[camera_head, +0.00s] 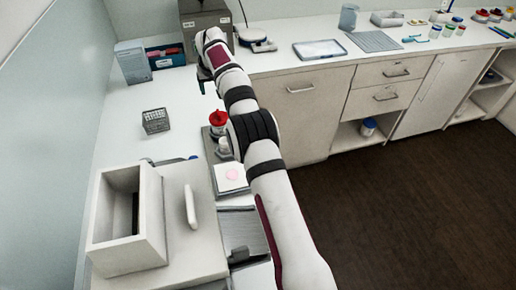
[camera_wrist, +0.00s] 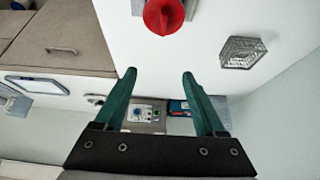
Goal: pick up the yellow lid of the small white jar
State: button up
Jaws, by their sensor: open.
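Several small jars with coloured lids (camera_head: 448,30) stand on the far right counter in the head view. They are too small there to tell surely which is the white jar with the yellow lid. No yellow lid shows in the wrist view. My gripper (camera_wrist: 159,75) shows in the wrist view as two teal fingers, spread apart with nothing between them. In the head view my arm reaches over the left counter to its back end, far left of the jars, and the fingers are mostly hidden behind the wrist.
A red-topped device (camera_head: 217,120) stands beside my arm; its red top also shows in the wrist view (camera_wrist: 163,15). A wire rack (camera_head: 155,121) and an open-topped box (camera_head: 125,220) are on the left counter. A tray (camera_head: 319,49) and ribbed mat (camera_head: 371,41) lie on the back counter.

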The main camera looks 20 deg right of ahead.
jog(key=s+d+f+m+g+h, duration=0.1)
jog(key=s+d+f+m, duration=0.2)
jog(key=s, duration=0.5)
jog(key=s+d+m+g+h, duration=0.15)
jog(key=s+d+m, duration=0.25)
jog(key=s, duration=0.4)
jog(key=x, duration=1.5)
jog(key=shift+s+f, duration=0.3)
jog(key=shift+f, duration=0.05)
jog(key=c, duration=1.1)
jog(key=shift+r, duration=0.15)
